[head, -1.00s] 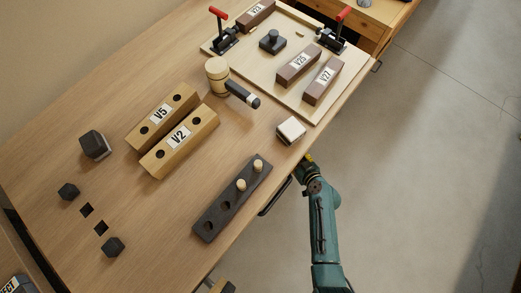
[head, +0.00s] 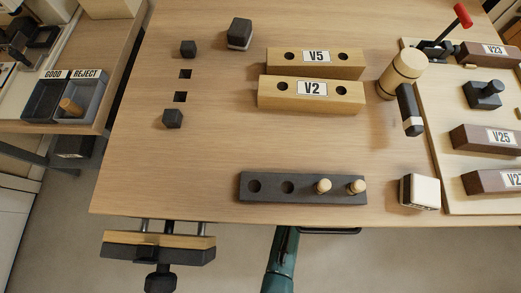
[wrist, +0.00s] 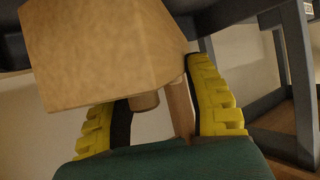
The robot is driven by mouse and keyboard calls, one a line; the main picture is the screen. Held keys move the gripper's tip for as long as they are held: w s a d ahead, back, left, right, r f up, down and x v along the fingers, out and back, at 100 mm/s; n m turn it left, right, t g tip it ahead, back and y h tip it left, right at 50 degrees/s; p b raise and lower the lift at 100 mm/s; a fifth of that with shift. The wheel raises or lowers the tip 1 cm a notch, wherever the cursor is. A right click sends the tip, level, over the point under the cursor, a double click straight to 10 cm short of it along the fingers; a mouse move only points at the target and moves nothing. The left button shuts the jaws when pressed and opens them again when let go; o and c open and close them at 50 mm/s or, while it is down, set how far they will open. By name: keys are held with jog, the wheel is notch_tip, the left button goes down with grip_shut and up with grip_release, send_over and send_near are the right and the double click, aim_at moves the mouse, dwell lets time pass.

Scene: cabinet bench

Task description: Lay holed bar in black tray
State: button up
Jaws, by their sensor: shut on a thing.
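My gripper (wrist: 165,118) shows in the wrist view with its yellow fingers closed around a light wooden piece (wrist: 180,105). A large tan block (wrist: 100,50) fills the upper left there; whether it joins the held piece I cannot tell. In the head view my gripper is hidden; only part of my arm shows below the bench's front edge. Two wooden bars with holes, V5 (head: 285,58) and V2 (head: 283,91), lie side by side on the bench. A black tray (head: 40,100) labelled GOOD stands at the far left, beside a grey REJECT tray (head: 92,107) holding a wooden cylinder.
A dark bar (head: 260,196) with two empty holes and two pegs lies near the bench's front edge. A mallet (head: 402,68), a white-topped block (head: 420,190) and a fixture board (head: 430,140) are to the right. A vise (head: 160,247) hangs at the front left. The left-front bench top is clear.

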notch_tip(320, 180, down, 5)
jog(key=b, duration=0.4)
jog(key=shift+w, duration=0.1)
jog(key=o, duration=1.2)
jog(key=shift+f, duration=0.1)
